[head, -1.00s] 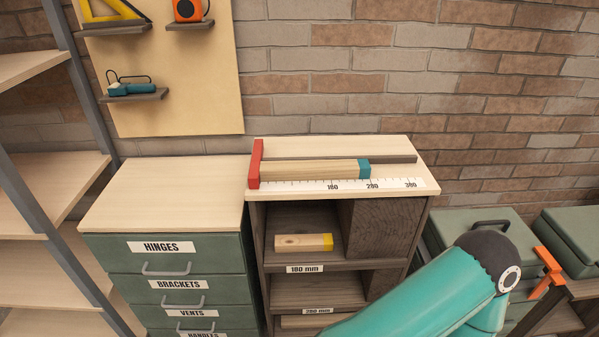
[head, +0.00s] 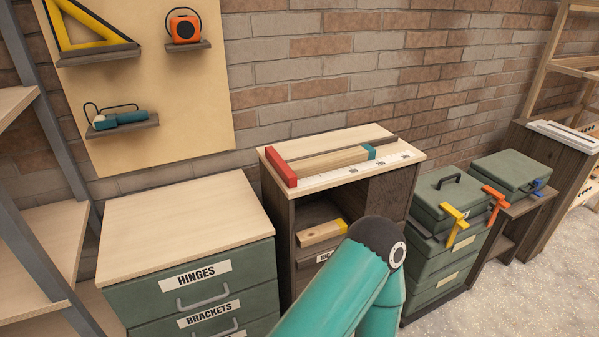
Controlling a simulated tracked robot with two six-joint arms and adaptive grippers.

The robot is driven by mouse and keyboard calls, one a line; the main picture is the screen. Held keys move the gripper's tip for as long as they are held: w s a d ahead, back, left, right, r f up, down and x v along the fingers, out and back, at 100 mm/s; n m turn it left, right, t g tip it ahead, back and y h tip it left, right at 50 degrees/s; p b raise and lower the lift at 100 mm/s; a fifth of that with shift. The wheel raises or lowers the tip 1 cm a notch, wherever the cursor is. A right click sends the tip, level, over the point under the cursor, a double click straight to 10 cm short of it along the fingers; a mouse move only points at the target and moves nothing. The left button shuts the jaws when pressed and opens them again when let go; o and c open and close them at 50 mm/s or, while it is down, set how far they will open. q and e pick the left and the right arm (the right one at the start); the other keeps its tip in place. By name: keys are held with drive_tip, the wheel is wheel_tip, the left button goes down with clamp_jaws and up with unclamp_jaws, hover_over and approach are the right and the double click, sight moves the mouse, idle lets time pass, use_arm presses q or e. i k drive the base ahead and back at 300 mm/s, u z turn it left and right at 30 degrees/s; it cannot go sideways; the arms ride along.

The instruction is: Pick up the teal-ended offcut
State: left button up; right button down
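The teal-ended offcut (head: 334,160) is a pale wooden block with a teal right end. It lies on the measuring board on top of the shelf unit, along the printed scale (head: 330,177). Its left end is at the red stop (head: 280,167); a dark rail (head: 345,149) runs behind it. One of my arms, teal with a dark joint, rises from the bottom in front of the shelf unit and hides part of it. Neither of my grippers shows in the head view.
A yellow-ended offcut (head: 322,232) lies in the upper cubby. The cabinet with the HINGES drawer (head: 208,274) stands left, its top (head: 180,215) clear. Green toolboxes (head: 445,196) with yellow and orange clamps stand right. Metal shelving (head: 45,240) is at far left.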

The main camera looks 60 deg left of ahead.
sight(309, 167)
drive_tip(key=u, duration=0.1)
drive_tip(key=k, duration=0.95)
drive_tip(key=u, duration=0.9)
drive_tip(key=i, duration=0.85)
